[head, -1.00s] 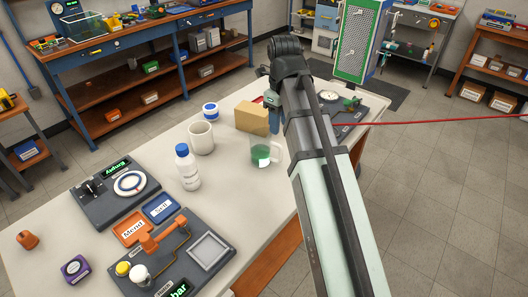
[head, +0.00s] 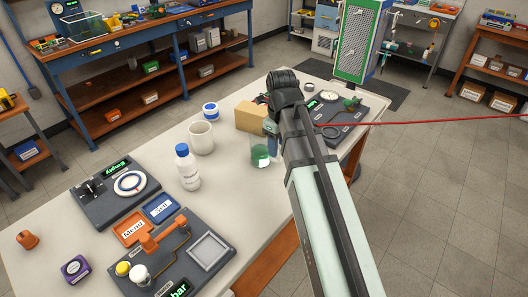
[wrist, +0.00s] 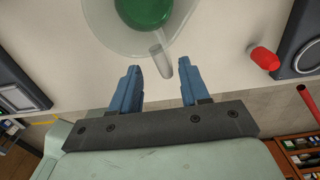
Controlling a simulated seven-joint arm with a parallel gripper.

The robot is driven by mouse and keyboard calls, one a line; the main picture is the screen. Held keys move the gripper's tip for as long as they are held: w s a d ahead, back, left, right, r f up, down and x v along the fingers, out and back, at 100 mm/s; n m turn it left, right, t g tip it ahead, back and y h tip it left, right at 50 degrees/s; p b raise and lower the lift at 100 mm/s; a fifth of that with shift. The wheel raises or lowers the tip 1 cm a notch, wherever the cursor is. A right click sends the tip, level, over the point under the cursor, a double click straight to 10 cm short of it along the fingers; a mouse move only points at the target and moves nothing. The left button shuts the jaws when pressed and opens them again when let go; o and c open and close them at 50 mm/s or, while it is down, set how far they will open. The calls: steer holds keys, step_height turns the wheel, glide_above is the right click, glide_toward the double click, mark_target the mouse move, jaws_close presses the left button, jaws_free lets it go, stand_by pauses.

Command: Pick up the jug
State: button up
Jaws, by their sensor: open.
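The jug (head: 260,152) is a clear vessel with green liquid in it, standing on the white bench in the head view, partly behind my arm. The wrist view shows the jug (wrist: 118,40) from above, cut off by the top edge, with its clear handle pointing toward my gripper. My gripper (wrist: 161,75) is open, with two blue fingers apart. The handle's end lies roughly in line with the gap between the fingertips. I cannot tell how far above it they are. In the head view my arm hides most of the gripper.
A cardboard box (head: 251,116), a white mug (head: 201,137), a white bottle with a blue cap (head: 187,168) and a blue-and-white tin (head: 211,112) stand nearby. A dark panel with a gauge (head: 340,115) lies beyond my arm. A red knob-like piece (wrist: 264,58) is right of the handle.

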mark_target(280, 160)
steer(key=shift+w+d+f, duration=0.1)
steer(key=shift+d+f, duration=0.05)
steer(key=shift+f, duration=1.15)
steer(key=shift+w+d+f, duration=0.1)
steer(key=shift+d+f, duration=0.05)
steer(key=shift+f, duration=1.1)
jaws_close()
